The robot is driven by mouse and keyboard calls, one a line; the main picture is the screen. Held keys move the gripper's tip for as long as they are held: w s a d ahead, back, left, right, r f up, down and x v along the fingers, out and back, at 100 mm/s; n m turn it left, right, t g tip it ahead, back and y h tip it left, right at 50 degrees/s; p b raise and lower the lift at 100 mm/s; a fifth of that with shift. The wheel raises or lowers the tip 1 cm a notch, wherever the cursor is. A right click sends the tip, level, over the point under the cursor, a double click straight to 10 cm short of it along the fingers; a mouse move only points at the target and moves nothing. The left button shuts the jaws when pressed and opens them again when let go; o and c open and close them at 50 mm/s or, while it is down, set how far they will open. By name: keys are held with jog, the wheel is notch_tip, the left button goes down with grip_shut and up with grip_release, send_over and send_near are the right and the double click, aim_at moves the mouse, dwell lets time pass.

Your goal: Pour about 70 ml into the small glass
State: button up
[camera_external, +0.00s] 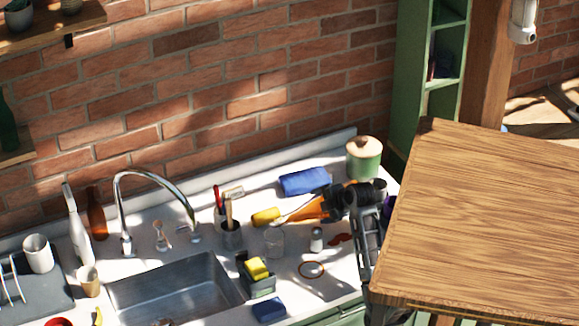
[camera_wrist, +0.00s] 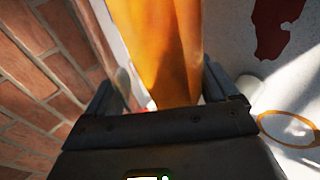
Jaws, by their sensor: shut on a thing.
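My gripper (camera_external: 328,203) is shut on an orange bottle (camera_external: 308,210) above the back right of the counter. The bottle is tipped far over, close to level, with its narrow end toward the left. In the wrist view the orange bottle (camera_wrist: 165,45) stands between the two fingers (camera_wrist: 160,98). A small clear glass (camera_external: 274,242) stands on the counter, below and left of the bottle's narrow end. I cannot make out a stream or the liquid level in the glass.
A utensil holder (camera_external: 231,236) stands left of the glass, and a white shaker (camera_external: 317,239) right of it. A ring (camera_external: 311,269) lies in front. A wooden tabletop (camera_external: 480,220) is at right.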

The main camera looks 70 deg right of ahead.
jog(key=shift+r+n+g+h+p, duration=0.35)
jog(key=shift+r+p, duration=0.2)
jog(key=shift+r, duration=0.2)
dwell(1.8)
jog(key=shift+a+f, duration=0.15)
jog(key=shift+a, duration=0.05)
jog(key=shift+s+a, duration=0.1)
dwell(0.7)
jog(key=shift+w+d+r, duration=0.2)
jog(key=shift+r, duration=0.05)
dwell(0.4)
